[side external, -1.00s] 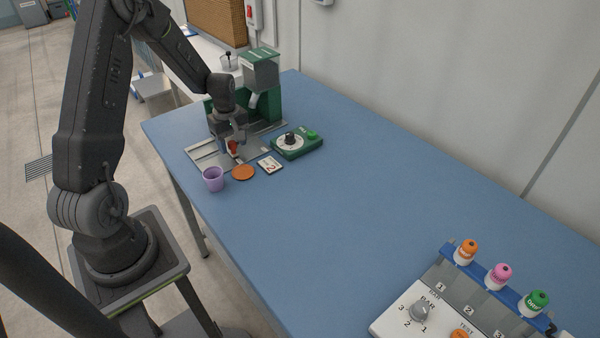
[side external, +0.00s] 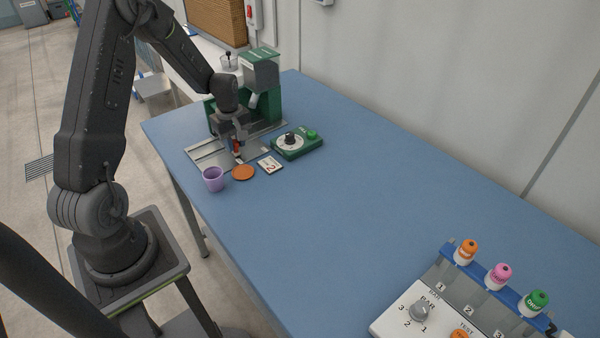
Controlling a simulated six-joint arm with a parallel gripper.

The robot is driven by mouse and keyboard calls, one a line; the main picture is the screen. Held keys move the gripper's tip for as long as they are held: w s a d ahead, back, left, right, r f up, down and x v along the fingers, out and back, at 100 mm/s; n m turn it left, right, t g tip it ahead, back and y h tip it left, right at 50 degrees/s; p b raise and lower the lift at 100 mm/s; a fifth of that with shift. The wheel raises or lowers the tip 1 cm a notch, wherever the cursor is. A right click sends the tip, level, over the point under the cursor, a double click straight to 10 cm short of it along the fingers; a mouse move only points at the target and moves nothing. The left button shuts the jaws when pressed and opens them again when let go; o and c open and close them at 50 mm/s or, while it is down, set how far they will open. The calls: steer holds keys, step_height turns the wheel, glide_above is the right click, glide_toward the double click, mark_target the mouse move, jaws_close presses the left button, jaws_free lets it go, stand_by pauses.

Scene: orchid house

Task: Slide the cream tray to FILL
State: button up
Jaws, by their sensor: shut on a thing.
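My gripper (side external: 238,147) points down over the grey metal slide plate (side external: 203,153) at the foot of the green dispenser (side external: 263,78). Its jaws are shut on a small red upright handle (side external: 237,155), which is mostly hidden between the fingers. I cannot make out the cream tray itself; the gripper and wrist cover the middle of the plate. The FILL mark cannot be read at this size.
A green control box (side external: 297,145) with a black knob and green button stands right of the plate. A purple cup (side external: 213,180), an orange disc (side external: 243,172) and a number card (side external: 270,165) lie in front.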

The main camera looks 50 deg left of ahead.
steer(key=shift+w, duration=3.9)
steer(key=o, duration=0.7)
steer(key=shift+s, duration=0.1)
steer(key=shift+c, duration=0.2)
step_height(320, 180, up, 7)
steer(key=s+d+r+m+t, duration=0.1)
steer(key=s+d+r+m, duration=0.3)
steer(key=d+r, duration=0.4)
steer(key=s+d+r+m+t, duration=0.2)
steer(key=s+d+r+m, duration=0.25)
steer(key=d+r, duration=0.3)
steer(key=s+d+r+m+t, duration=0.2)
steer(key=s+d+m, duration=0.7)
steer(key=s, duration=0.5)
steer(key=shift+s+d+t, duration=0.3)
steer(key=shift+d, duration=0.75)
